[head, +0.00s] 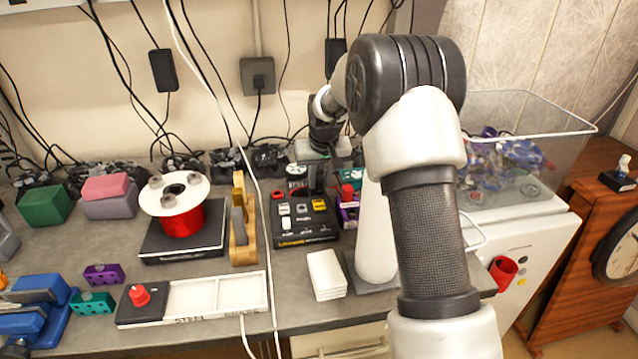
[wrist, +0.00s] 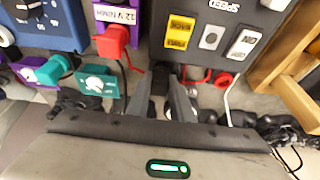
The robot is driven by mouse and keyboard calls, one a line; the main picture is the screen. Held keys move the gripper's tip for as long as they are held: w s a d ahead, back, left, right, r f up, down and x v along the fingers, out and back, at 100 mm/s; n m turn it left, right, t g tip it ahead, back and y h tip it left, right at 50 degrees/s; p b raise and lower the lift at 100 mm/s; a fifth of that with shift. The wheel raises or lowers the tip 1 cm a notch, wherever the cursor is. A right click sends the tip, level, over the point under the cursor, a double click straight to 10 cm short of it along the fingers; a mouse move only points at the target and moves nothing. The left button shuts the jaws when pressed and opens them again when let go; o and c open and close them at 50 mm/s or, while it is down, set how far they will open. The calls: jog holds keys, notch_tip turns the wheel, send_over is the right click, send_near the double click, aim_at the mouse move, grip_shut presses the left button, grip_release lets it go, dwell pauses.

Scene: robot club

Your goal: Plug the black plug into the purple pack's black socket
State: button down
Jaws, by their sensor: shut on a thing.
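The purple pack (wrist: 130,13) has a white "12V NiMH" label and stands left of centre at the top of the wrist view. A red plug (wrist: 115,40) sits at its near side. In the head view the purple pack (head: 348,213) is partly hidden beside my arm. Its black socket is not clearly visible. My gripper (wrist: 172,95) is shut on a small dark thing, apparently the black plug (wrist: 160,78), mostly hidden between the fingers. It is to the right of the red plug, in front of the black box; I cannot tell the gap to the pack.
A black box (head: 303,230) with switches stands left of the purple pack. A teal block (wrist: 97,88) with a white knob and another purple block (wrist: 27,62) lie left of my fingers. Cables lie around. A wooden stand (head: 243,225) and red spool (head: 181,219) are farther left.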

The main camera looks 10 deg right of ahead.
aim_at(319, 179)
jog(key=shift+r+p, duration=0.6)
jog(key=shift+r, duration=0.5)
jog(key=shift+r+p, duration=1.05)
jog(key=shift+r, duration=0.6)
